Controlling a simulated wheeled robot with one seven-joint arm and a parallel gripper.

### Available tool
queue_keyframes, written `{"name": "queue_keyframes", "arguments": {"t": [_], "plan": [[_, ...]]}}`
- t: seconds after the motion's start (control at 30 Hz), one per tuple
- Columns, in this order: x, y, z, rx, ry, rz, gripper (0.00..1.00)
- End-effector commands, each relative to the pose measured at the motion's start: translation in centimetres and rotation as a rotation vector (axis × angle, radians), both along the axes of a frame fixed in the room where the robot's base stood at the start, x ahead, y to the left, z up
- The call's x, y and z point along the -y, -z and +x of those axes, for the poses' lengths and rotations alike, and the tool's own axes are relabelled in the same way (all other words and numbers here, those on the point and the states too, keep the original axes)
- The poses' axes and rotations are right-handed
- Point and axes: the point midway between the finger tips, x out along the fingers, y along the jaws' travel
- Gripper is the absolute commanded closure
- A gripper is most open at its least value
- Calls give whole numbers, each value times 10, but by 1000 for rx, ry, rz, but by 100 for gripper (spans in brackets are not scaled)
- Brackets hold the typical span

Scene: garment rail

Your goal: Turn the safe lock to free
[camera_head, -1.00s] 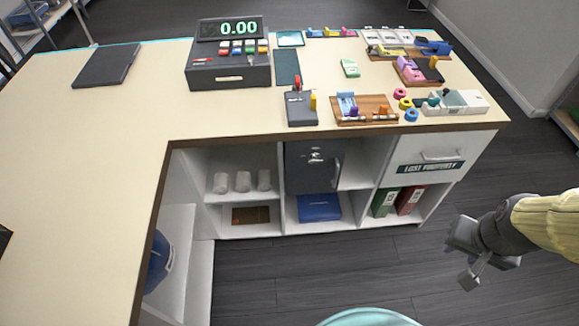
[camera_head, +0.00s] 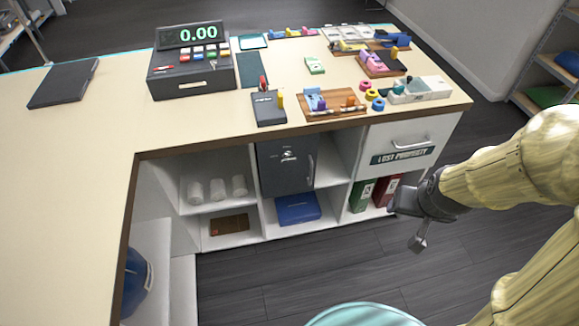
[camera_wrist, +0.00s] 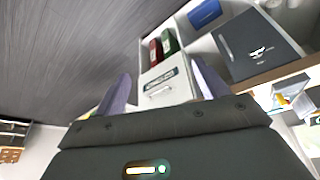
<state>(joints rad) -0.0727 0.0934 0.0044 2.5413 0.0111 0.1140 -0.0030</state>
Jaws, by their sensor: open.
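The dark grey safe (camera_head: 284,170) sits in a cubby under the counter, with its door closed. Its small lock (camera_head: 288,156) is near the top of the door, and a vertical handle (camera_head: 310,168) is at the right edge. The wrist view shows the safe (camera_wrist: 258,45) at the upper right with its lock (camera_wrist: 261,51), too small to read the setting. My gripper (camera_head: 404,224) is to the right of the safe, in front of the shelf and apart from it. Its fingers (camera_wrist: 160,85) are spread with nothing between them.
A drawer marked Lost Property (camera_head: 403,143) and green and red binders (camera_head: 374,190) lie between my gripper and the safe's right side. A blue box (camera_head: 297,208) is below the safe. The counter (camera_head: 95,170) overhangs the shelves.

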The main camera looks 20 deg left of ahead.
Motion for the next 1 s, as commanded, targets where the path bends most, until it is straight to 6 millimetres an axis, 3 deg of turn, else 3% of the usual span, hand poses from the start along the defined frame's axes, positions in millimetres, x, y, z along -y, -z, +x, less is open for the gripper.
{"name": "queue_keyframes", "arguments": {"t": [0.03, 0.1, 0.3, 0.5, 0.67, 0.8, 1.0], "plan": [[-12, 31, 14, 44, -29, 5, 27], [-30, 54, 35, 126, -66, 16, 27], [-87, 110, 85, 367, -169, 63, 27], [-150, 162, 114, 604, -261, 131, 27], [-200, 200, 121, 791, -328, 201, 27], [-240, 230, 115, 949, -378, 271, 27], [-272, 248, 101, 1105, -416, 345, 27]]}}
